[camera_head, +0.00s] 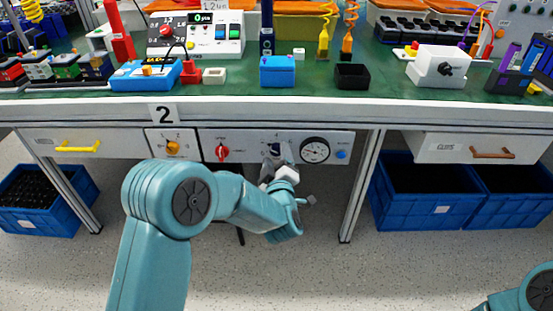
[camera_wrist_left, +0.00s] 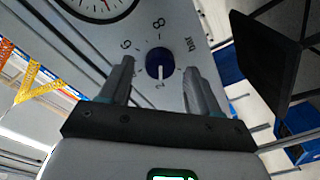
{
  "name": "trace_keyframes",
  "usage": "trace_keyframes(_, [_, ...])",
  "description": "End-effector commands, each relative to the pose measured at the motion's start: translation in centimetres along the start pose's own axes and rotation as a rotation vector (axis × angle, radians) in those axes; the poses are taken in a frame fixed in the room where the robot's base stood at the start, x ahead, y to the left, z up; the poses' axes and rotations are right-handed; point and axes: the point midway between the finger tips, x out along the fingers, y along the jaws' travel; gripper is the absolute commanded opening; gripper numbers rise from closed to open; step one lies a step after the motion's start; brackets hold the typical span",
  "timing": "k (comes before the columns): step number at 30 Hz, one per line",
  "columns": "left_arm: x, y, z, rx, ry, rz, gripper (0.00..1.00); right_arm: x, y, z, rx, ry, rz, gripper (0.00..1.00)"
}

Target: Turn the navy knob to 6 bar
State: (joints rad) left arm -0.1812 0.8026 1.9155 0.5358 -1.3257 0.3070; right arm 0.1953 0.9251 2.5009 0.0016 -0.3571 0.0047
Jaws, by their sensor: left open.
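The navy knob (camera_wrist_left: 159,63) sits on the light panel under the bench, with a printed scale around it. In the left wrist view its white mark points down toward a digit that looks like 2. The 6 (camera_wrist_left: 126,45) is to its left, the 8 (camera_wrist_left: 159,23) above and BAR (camera_wrist_left: 188,44) at its right. My left gripper (camera_wrist_left: 158,78) is open, one finger on each side of the knob, with gaps visible. In the head view the left gripper (camera_head: 277,168) is in front of the panel and partly hides the knob. My right gripper is not in view.
A round gauge (camera_head: 315,150) is right of the knob, with a blue button (camera_head: 341,155) beyond it. A red knob (camera_head: 222,152) and an orange knob (camera_head: 172,148) are to the left. The bench edge (camera_head: 300,108) overhangs above. Blue crates (camera_head: 415,208) stand on the floor at right.

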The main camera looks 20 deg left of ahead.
Motion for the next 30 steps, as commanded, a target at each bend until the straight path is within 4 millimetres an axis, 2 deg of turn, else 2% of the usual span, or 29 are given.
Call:
trace_keyframes(3, [0.64, -0.03, 0.0, 0.0, 0.0, 0.0, 0.62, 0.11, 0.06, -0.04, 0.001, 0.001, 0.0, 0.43])
trace_keyframes(11, [0.72, 0.0, 0.0, 0.0, -0.001, 0.0, 0.62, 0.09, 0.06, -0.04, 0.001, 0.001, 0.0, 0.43])
trace_keyframes(16, [0.71, -0.01, 0.0, 0.0, -0.001, 0.0, 0.07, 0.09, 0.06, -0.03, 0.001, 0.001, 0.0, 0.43])
trace_keyframes(23, [0.69, -0.03, 0.01, 0.008, 0.0, 0.0, 0.06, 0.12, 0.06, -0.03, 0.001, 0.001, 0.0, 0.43])
trace_keyframes(30, [0.69, -0.09, 0.06, 0.094, 0.005, 0.005, 0.06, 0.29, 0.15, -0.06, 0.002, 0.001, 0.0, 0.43])
